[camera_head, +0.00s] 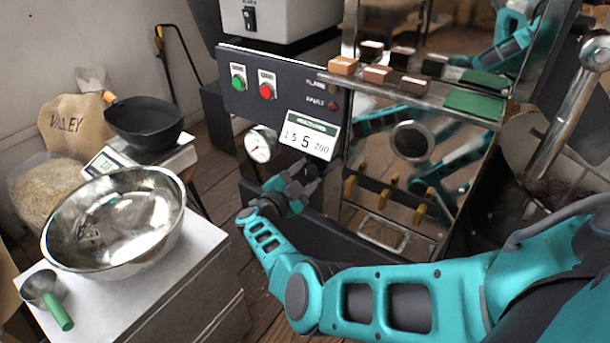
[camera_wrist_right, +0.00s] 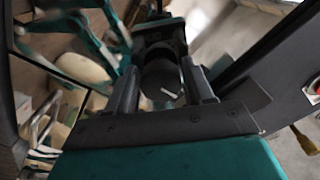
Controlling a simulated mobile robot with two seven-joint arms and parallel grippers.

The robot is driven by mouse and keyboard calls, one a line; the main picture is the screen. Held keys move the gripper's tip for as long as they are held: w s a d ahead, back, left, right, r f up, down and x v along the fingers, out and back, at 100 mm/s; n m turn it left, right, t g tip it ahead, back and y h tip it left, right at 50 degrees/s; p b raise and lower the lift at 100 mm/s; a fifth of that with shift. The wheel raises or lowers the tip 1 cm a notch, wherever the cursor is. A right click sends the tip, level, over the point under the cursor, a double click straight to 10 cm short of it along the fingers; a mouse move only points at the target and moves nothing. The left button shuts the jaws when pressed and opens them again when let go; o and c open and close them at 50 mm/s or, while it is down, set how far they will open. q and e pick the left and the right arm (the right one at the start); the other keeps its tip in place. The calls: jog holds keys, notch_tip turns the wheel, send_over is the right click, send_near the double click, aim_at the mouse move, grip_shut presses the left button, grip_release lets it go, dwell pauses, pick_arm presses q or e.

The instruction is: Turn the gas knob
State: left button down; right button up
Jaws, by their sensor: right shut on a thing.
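The gas knob (camera_wrist_right: 160,78) is a dark round knob with a short white mark, seen between my fingers in the right wrist view. In the head view my right gripper hides it. My right gripper (camera_head: 296,186) is at the front of the roaster, below the numbered white card and right of the round dial. In the right wrist view its two fingers stand on either side of the knob, and the gripper (camera_wrist_right: 160,90) is shut on it. My left gripper is not directly in view.
The roaster's control panel (camera_head: 300,88) has green and red buttons. The dial gauge (camera_head: 259,146) is close left of my gripper. A steel bowl (camera_head: 115,222) and a green-handled scoop (camera_head: 44,292) rest on a white-topped cabinet. A polished panel (camera_head: 405,135) reflects my arms.

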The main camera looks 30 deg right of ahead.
jog(key=shift+d, duration=0.1)
jog(key=o, duration=1)
jog(key=shift+c, duration=0.2)
pick_arm(q)
jog(key=shift+r, duration=0.15)
pick_arm(e)
jog(key=shift+a, duration=0.2)
pick_arm(q)
jog(key=shift+s+a+r+p, duration=0.1)
jog(key=shift+a+r+p, duration=0.35)
jog(key=shift+p, duration=0.85)
pick_arm(e)
jog(key=v, duration=1.2)
jog(key=shift+s+a, duration=0.15)
jog(key=shift+a, duration=0.1)
